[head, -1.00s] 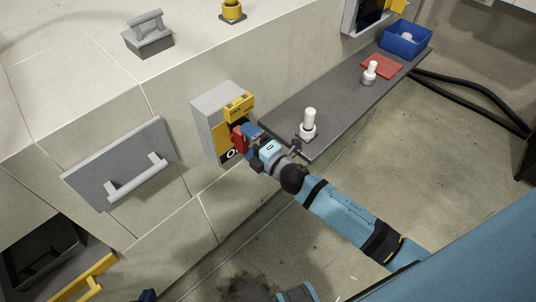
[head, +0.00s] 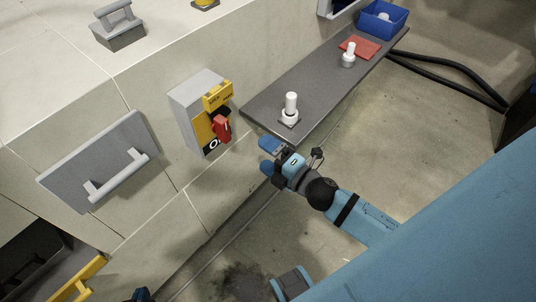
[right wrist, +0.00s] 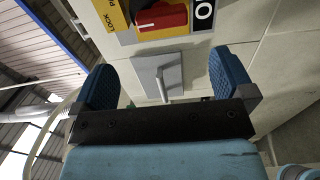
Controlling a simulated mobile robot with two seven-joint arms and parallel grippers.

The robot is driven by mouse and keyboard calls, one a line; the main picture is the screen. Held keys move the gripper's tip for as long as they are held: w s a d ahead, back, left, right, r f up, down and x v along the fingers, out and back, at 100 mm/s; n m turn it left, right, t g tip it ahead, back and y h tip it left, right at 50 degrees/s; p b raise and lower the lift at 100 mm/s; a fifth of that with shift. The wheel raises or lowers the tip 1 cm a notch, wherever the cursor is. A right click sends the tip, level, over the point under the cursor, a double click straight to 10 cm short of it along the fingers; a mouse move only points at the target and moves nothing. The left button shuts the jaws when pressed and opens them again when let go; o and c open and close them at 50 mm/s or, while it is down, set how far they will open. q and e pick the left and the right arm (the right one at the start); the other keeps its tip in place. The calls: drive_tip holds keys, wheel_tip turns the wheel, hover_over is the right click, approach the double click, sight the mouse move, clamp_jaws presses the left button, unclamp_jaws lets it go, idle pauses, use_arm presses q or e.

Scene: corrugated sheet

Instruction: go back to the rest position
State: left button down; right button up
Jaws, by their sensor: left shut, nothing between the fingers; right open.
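My right gripper (head: 268,155) is open and empty in the head view, in front of the wall and below the near end of the grey shelf. Its two blue fingers stand wide apart in the right wrist view (right wrist: 166,78). The grey switch box (head: 188,104) with a yellow panel and red handle (head: 221,128) is on the wall, up and left of the gripper and apart from it. The red handle (right wrist: 162,18) also shows at the top of the right wrist view. Only a small part of my left gripper (head: 143,295) shows at the bottom edge; it is shut and empty.
The grey shelf (head: 330,85) carries white bottle-like objects, a red pad (head: 360,47) and a blue bin (head: 382,20). A grey panel with a bar handle (head: 118,177) is on the wall at left. Dark hoses (head: 450,80) run along the right. Open floor lies below the shelf.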

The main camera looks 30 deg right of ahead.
drive_tip(key=s+a+f+m+g+h, duration=0.35)
drive_tip(key=s+f+m+g, duration=0.35)
drive_tip(key=s+f+m, duration=1)
drive_tip(key=w+r+m+t+p, duration=0.1)
drive_tip(key=w+r+p, duration=0.3)
drive_tip(key=r+p, duration=0.9)
wheel_tip(320, 180, up, 2)
drive_tip(key=shift+w+d+r+m, duration=0.15)
drive_tip(key=shift+d+m, duration=0.25)
drive_tip(key=shift+m, duration=0.2)
drive_tip(key=shift+y, duration=0.25)
